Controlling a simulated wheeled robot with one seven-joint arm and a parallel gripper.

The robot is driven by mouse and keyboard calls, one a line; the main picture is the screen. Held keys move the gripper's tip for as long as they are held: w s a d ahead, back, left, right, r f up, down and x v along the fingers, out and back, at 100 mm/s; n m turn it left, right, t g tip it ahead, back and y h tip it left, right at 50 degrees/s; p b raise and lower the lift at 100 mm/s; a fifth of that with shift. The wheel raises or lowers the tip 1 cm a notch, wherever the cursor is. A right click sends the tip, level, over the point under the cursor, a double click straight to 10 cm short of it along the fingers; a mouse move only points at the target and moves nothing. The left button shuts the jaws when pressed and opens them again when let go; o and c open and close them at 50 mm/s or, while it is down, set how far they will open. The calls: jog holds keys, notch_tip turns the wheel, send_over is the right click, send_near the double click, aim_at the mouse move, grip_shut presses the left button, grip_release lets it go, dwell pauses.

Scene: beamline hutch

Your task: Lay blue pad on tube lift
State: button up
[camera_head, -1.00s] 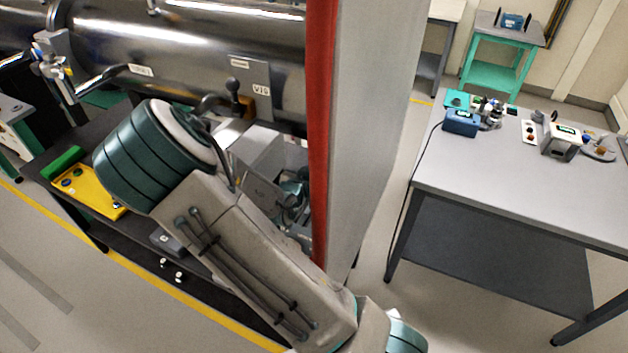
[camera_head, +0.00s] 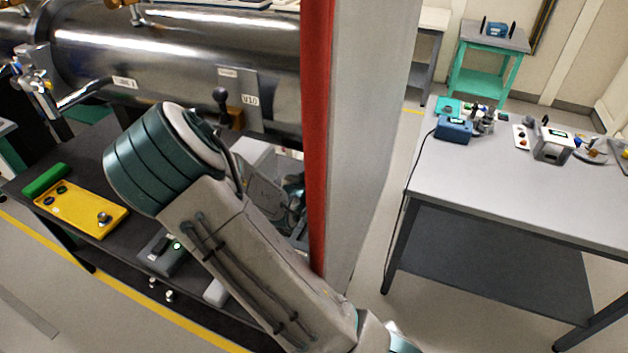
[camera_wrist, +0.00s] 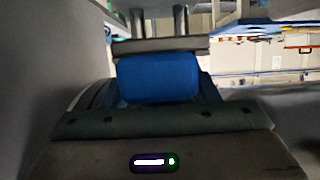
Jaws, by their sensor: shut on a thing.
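The blue pad (camera_wrist: 158,77) is in the middle of the wrist view, between the dark fingers of my gripper (camera_wrist: 158,92), which is shut on it. Just beyond the pad, a grey flat bar or plate (camera_wrist: 160,45) with two upright posts shows close up. I cannot tell whether this is the tube lift, or whether the pad touches it. In the head view my arm and the pillar hide the gripper and pad, and I cannot make out the tube lift there.
A red-edged pillar (camera_head: 365,130) stands right beside my arm. A grey table (camera_head: 530,200) at right has open space in front of several instruments.

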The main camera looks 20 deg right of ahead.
jog(key=o, duration=1.4)
jog(key=shift+a, duration=0.1)
jog(key=shift+c, duration=0.2)
jog(key=f+b+v, duration=0.1)
jog(key=b+v, duration=0.1)
jog(key=v, duration=0.8)
jog(key=a+f+b+v, duration=0.1)
jog(key=b+v, duration=0.2)
jog(key=v, duration=0.8)
jog(key=shift+s+f+b, duration=0.35)
jog(key=shift+s, duration=0.15)
